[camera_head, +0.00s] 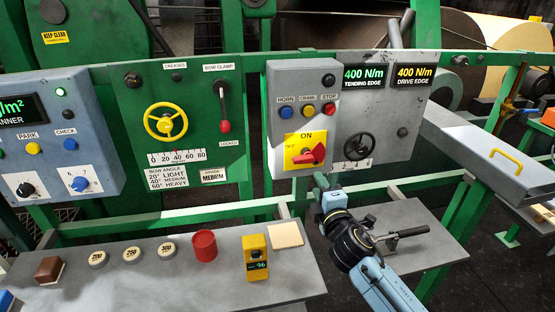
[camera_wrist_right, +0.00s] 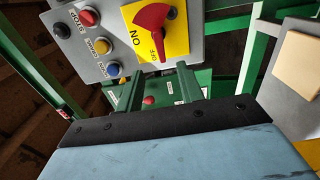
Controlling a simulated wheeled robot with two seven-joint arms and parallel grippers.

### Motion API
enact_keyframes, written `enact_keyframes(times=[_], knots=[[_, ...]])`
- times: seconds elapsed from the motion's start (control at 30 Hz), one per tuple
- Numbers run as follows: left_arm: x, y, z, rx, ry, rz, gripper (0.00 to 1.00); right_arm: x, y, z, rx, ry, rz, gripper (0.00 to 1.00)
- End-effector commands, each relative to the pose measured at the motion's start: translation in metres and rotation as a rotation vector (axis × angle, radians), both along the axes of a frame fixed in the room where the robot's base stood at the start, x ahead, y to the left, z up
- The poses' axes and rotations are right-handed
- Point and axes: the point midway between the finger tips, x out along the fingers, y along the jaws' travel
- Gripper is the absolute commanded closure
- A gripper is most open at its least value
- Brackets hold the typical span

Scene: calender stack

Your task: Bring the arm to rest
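My right arm comes in from the lower right in the head view. My right gripper (camera_head: 321,183) is in front of the panel, just below the red rotary switch (camera_head: 312,155) and apart from it as far as I can tell. In the right wrist view, the two fingers of the right gripper (camera_wrist_right: 159,88) stand apart with nothing held between them. The red switch (camera_wrist_right: 152,20) on its yellow plate shows beyond the fingertips. My left gripper and arm are not in view.
A grey shelf (camera_head: 130,285) below holds a red cylinder (camera_head: 204,246), a yellow gauge (camera_head: 256,258), a cream block (camera_head: 286,235) and several round weights. A metal plate with a black-handled rod (camera_head: 402,234) lies beside my arm. A green rail (camera_head: 160,216) runs below the panels.

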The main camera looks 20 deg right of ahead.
Motion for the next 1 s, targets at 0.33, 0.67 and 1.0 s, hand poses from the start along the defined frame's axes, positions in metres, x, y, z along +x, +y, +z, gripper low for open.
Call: enact_keyframes(times=[0.33, 0.67, 1.0], knots=[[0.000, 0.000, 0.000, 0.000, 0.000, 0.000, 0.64, -0.037, 0.008, -0.033, 0.259, 0.100, -0.087, 0.62], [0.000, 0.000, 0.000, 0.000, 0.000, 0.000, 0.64, -0.179, 0.066, -0.118, 0.975, 0.508, -0.414, 0.62], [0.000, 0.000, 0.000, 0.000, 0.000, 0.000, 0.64, -0.281, 0.118, -0.132, 1.271, 0.810, -0.638, 0.62]])
